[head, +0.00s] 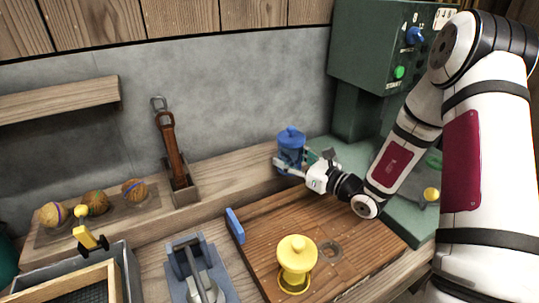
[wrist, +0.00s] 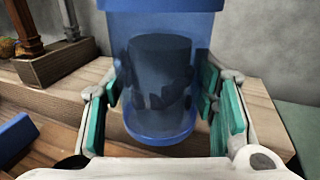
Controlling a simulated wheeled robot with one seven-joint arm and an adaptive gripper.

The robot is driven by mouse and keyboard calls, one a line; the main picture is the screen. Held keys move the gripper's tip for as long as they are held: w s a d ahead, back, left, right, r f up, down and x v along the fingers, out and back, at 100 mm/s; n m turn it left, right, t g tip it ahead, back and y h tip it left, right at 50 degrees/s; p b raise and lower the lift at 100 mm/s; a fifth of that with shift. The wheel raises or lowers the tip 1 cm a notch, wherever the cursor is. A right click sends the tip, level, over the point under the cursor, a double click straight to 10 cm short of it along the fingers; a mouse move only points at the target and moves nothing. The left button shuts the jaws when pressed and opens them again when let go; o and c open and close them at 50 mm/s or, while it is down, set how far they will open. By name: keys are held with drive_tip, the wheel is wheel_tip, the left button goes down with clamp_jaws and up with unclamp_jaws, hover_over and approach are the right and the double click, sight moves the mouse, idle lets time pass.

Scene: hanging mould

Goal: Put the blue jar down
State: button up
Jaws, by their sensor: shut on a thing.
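The blue jar (head: 291,143) is at the wooden ledge near the back wall, upright, with a knobbed blue lid. My gripper (head: 298,167) is shut on it from the front right. In the wrist view the see-through blue jar (wrist: 160,122) stands between the green pads of my gripper (wrist: 163,100), with dark contents showing inside. The jar's lid top is cut off in that view. Its base appears over the wooden ledge (wrist: 255,105); I cannot tell whether it touches the wood.
A yellow jar (head: 296,258) stands on the brown wooden board (head: 262,228), left of a round recess (head: 329,250). A blue block (head: 235,225) is at the board's left edge. A wooden holder with a brown-handled tool (head: 174,155) stands left on the ledge. A green machine (head: 375,50) rises behind right.

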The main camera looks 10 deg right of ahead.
drive_tip(key=w, duration=0.3)
drive_tip(key=w+a+b, duration=0.1)
drive_tip(key=w, duration=0.2)
drive_tip(key=w+f, duration=0.1)
drive_tip(key=w, duration=0.3)
drive_tip(key=shift+a, duration=0.15)
drive_tip(key=shift+f+b, duration=0.5)
drive_tip(key=shift+f, duration=1.2)
drive_tip(key=shift+f, duration=0.1)
drive_tip(key=o, duration=1.5)
drive_tip(key=shift+s+f, duration=0.1)
